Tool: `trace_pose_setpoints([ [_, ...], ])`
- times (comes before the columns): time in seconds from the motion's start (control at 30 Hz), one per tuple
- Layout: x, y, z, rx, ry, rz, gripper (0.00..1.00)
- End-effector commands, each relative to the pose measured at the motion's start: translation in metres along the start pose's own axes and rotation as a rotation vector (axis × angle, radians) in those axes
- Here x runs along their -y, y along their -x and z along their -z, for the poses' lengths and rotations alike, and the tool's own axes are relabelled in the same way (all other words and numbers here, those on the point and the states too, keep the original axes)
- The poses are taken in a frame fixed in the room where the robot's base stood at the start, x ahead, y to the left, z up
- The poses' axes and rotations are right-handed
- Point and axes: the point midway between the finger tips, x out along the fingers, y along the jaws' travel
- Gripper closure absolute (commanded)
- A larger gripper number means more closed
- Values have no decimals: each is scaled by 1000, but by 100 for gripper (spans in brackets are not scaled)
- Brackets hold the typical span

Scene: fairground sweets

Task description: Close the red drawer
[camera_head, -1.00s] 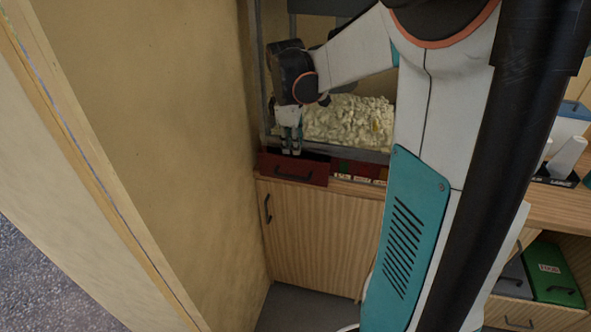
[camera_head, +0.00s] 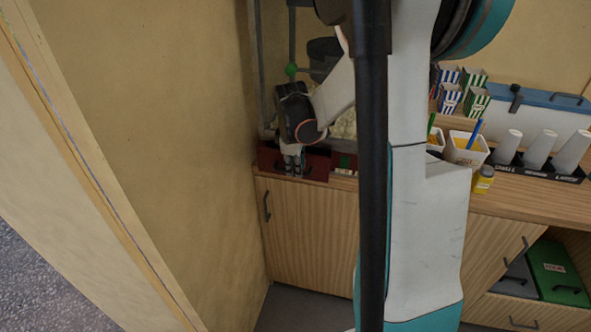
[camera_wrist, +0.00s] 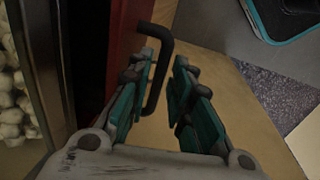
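The red drawer (camera_head: 318,163) sits at the base of the popcorn machine, on the counter by the wall. It appears to stand out from the machine. In the wrist view, its red front (camera_wrist: 124,35) with a black bar handle (camera_wrist: 163,70) is seen close up. My gripper (camera_head: 292,172) points down at the drawer's front. In the wrist view, my gripper (camera_wrist: 164,62) has its two fingers apart, with the handle bar in the gap close to the left finger. Whether that finger touches the bar is unclear. My gripper hides part of the drawer in the head view.
Popcorn (camera_wrist: 14,105) lies in the machine behind a dark frame. A wall (camera_head: 150,140) stands close on the left. To the right, the counter holds cups (camera_head: 540,150), a white tub (camera_head: 466,150) and a yellow jar (camera_head: 483,180). A wooden cabinet (camera_head: 310,235) is below.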

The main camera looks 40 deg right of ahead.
Motion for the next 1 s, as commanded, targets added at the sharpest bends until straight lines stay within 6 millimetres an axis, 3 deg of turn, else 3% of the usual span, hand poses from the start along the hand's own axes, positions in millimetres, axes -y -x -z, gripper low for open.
trace_pose_setpoints([
  [0.37, 0, -5, 0, 0, 0, 0, 80],
  [0.47, 0, -5, 0, 0, 0, 0, 100],
  [0.67, -1, -5, 0, 0, 0, 0, 100],
  [1.0, -42, -13, 0, 0, -1, 0, 100],
])
